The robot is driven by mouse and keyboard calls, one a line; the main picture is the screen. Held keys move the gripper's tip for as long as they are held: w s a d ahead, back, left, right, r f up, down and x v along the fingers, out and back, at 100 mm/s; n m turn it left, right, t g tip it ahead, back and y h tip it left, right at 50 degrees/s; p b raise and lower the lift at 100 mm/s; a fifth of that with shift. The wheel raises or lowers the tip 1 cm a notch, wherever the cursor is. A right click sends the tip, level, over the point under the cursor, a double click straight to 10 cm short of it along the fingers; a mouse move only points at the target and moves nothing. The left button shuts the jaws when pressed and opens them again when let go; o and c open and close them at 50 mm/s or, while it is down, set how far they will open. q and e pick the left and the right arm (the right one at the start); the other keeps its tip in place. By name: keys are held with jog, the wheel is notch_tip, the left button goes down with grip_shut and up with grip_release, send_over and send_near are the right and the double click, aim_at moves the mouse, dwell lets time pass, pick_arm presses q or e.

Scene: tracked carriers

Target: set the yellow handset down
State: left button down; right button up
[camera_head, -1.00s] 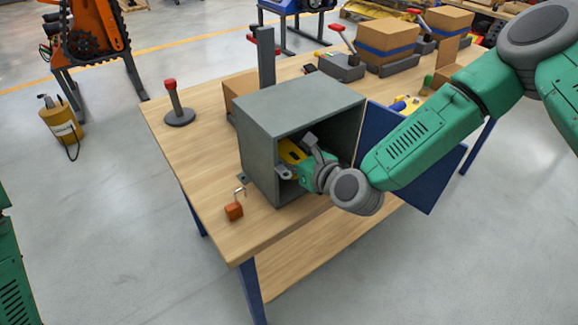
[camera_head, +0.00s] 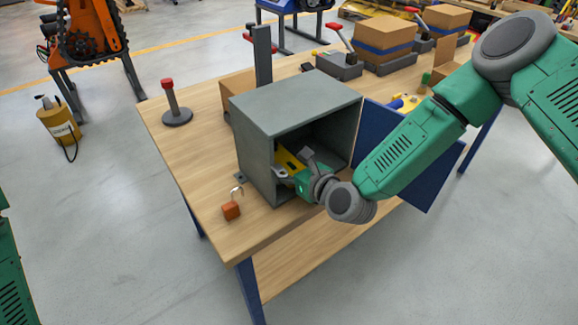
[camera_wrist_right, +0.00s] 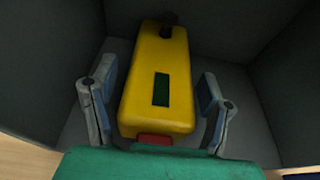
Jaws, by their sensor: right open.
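The yellow handset (camera_wrist_right: 160,85) lies inside the grey open-fronted box (camera_head: 250,150), with a dark panel on its face, a dark knob at its far end and a red part at its near end. In the head view only a yellow strip of the handset (camera_head: 287,163) shows. My right gripper (camera_wrist_right: 158,98) reaches into the box. Its two fingers are apart, one on each side of the handset, with a visible gap on the right side. In the head view the right gripper (camera_head: 296,170) is partly hidden by the box. My left gripper is out of view.
The box stands on a wooden table (camera_head: 185,150), its blue door (camera_head: 425,185) swung open to the right. An orange padlock (camera_head: 231,210) lies at the front left. A red-topped post (camera_head: 173,105) stands behind left. Cartons (camera_head: 383,42) sit at the back.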

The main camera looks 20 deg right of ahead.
jog(key=shift+r, duration=0.2)
jog(key=v, duration=1.2)
jog(key=s+a+f+n+g, duration=0.2)
jog(key=s+f+n+g, duration=0.6)
jog(key=s+f+n, duration=0.75)
jog(key=s+d+f+n+g+h, duration=0.1)
jog(key=s+d+n+g+h, duration=0.4)
jog(key=n, duration=1.2)
jog(key=s+d, duration=0.4)
jog(key=d, duration=0.2)
jog(key=shift+s+f+p, duration=0.3)
jog(key=shift+s+f, duration=0.05)
jog(key=shift+s, duration=0.05)
